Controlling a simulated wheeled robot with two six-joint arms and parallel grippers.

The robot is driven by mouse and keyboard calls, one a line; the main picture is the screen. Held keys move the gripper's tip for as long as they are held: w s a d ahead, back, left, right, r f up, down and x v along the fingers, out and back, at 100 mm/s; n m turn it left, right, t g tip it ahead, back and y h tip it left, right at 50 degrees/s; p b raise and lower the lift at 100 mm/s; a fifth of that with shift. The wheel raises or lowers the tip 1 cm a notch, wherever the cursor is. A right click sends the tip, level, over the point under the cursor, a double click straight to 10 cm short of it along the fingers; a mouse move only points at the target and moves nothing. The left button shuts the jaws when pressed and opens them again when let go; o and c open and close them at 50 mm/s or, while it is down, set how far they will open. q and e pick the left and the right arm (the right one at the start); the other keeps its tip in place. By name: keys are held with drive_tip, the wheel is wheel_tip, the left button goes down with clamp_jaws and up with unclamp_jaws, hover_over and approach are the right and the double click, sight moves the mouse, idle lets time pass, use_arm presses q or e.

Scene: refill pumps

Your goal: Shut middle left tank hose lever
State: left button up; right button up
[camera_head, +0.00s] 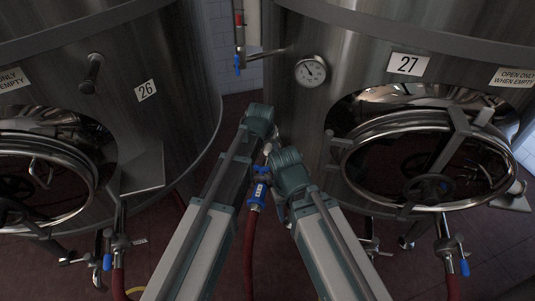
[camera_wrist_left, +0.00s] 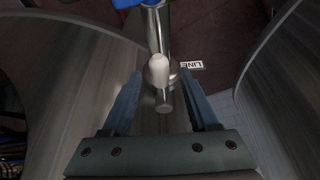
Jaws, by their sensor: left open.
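Between the two tanks a red hose (camera_head: 249,250) rises to a blue-collared coupling (camera_head: 259,190) with a small label. A metal fitting and a small blue part show just above it, partly hidden by my arms. In the left wrist view, a silver pipe (camera_wrist_left: 155,30) with a pale rounded stub (camera_wrist_left: 159,72) lies between the fingers of my left gripper (camera_wrist_left: 161,98). These fingers are apart, with a gap on each side of the stub. A blue piece (camera_wrist_left: 133,3) shows at the top edge. My right arm ends beside the coupling; its fingers are not clear.
Tank 26 (camera_head: 190,70) stands left and tank 27 (camera_head: 345,110) right, with a narrow gap between. A gauge (camera_head: 311,71) sticks out from tank 27. Other blue-levered hose valves hang at lower left (camera_head: 108,260) and lower right (camera_head: 463,266).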

use_arm(q)
drive_tip(key=shift+w+f, duration=0.15)
drive_tip(key=shift+f, duration=0.35)
drive_tip(key=shift+r, duration=0.1)
clamp_jaws()
idle(1.0)
